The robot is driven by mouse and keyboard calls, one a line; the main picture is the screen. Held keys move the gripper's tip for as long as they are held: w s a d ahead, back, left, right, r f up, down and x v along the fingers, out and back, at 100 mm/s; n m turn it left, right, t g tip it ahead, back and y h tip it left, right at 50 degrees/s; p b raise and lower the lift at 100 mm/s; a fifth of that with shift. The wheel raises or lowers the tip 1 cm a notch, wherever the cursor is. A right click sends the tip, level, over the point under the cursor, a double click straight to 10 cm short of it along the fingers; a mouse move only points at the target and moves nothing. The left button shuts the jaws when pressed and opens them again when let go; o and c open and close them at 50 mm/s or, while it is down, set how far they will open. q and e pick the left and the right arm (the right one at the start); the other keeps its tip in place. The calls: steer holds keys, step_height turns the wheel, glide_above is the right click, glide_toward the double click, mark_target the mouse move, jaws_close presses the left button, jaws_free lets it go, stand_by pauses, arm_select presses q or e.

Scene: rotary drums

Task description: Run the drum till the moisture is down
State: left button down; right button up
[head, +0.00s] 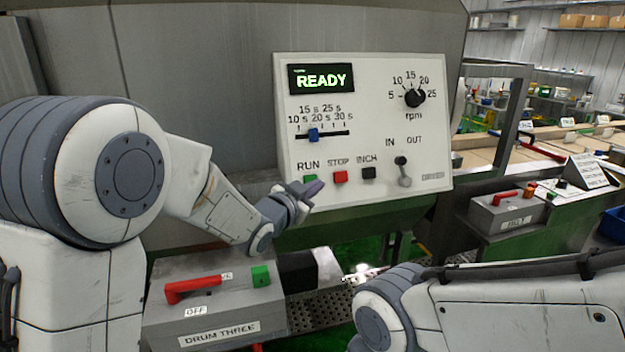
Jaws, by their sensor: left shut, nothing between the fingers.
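The white control panel (365,120) faces me on the drum machine. Its display (321,78) reads READY in green. The timer slider (313,135) sits near the 15–20 s marks. The rpm dial (414,98) is at upper right; its exact setting is hard to read. The green RUN button (310,179) is partly covered by my left gripper (314,187), which is shut and empty just in front of or below it; I cannot tell if they touch. The red STOP button (340,177), black INCH button (368,173) and IN/OUT lever (403,172) are uncovered. My right gripper is out of view.
Below the panel is a grey DRUM THREE box (215,310) with a red handle (192,288) and green block (261,276). A similar box (507,212) stands at right, beside benches and shelves. My right forearm crosses the lower right.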

arm_select(q)
steer(key=shift+w+a+f, duration=0.2)
steer(key=shift+w, duration=0.35)
steer(key=shift+w+a+f, duration=0.15)
steer(key=shift+w+f, duration=0.05)
steer(key=shift+w, duration=0.35)
steer(key=shift+w+f+b, duration=0.1)
steer(key=shift+b, duration=0.2)
stand_by(1.0)
steer(key=shift+w+a, duration=0.1)
steer(key=shift+w, duration=0.15)
